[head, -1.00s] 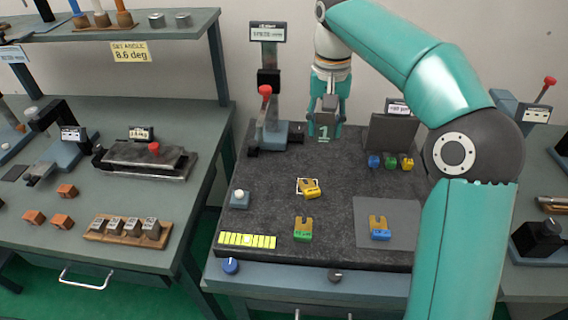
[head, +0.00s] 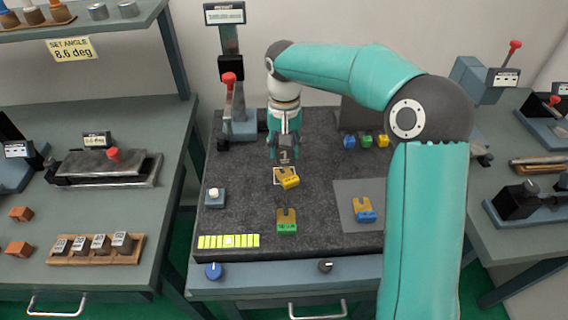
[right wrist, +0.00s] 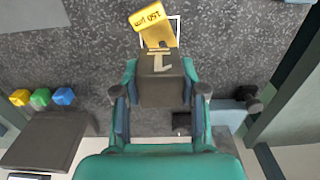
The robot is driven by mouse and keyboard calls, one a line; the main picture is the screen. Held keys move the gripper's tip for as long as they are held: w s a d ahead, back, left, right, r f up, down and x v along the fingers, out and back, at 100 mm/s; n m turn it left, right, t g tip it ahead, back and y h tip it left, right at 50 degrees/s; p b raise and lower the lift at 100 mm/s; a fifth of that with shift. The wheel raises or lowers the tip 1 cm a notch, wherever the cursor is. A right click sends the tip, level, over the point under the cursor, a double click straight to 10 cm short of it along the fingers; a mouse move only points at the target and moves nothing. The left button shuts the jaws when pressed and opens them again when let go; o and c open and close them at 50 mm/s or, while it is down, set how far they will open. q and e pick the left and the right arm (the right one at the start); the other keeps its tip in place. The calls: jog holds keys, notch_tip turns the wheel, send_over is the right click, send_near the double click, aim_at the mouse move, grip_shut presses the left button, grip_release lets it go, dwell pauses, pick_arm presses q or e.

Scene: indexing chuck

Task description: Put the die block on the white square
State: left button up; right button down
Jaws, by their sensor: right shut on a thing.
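The die block (head: 285,154) is a dark grey block with a pale "1" mark on it. My right gripper (head: 284,145) is shut on it and holds it just behind the white square. The white square (head: 275,181) is a thin outline on the dark granite surface, partly covered by a yellow-ended fork-shaped gauge (head: 289,178). In the right wrist view the die block (right wrist: 161,78) sits between the fingers, and the gauge marked "150 µm" (right wrist: 150,17) lies across the white square (right wrist: 178,30). My left gripper is in no view.
A green fork gauge (head: 287,224) lies in front, and a blue one (head: 366,215) is on a grey mat (head: 345,195). A red-knobbed stand (head: 236,125) is at the back left. Small coloured blocks (head: 366,141) sit at the back right. Granite is clear between square and mat.

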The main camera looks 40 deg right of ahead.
aim_at(284, 172)
jog(key=shift+f, duration=2.7)
jog(key=c, duration=0.7)
grip_release()
jog(key=shift+f, duration=0.1)
jog(key=shift+o, duration=0.2)
notch_tip(284, 172, up, 12)
jog(key=shift+r, duration=0.1)
